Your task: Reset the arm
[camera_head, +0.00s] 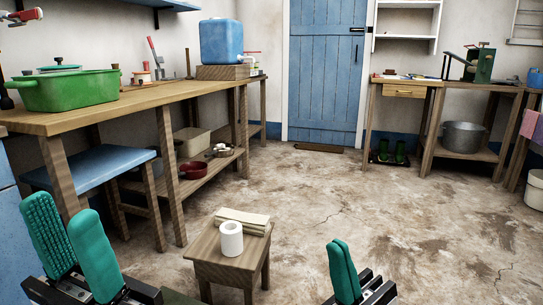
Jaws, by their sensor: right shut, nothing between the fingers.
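My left gripper (63,214) is at the lower left of the head view. Its two teal fingers stand apart with a gap between them, and nothing shows between them. My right gripper (341,245) is at the bottom, right of centre. Its teal fingers are together and hold nothing. Both grippers point up in the picture. The wrists and most of both arms are out of the frame.
A small wooden stool (203,246) stands between the grippers, bearing a white roll (230,239) and folded cloth (243,220). A long wooden bench (150,97) with a green tub (70,92) and a blue stool (92,166) are at left. Floor (400,215) at right is clear.

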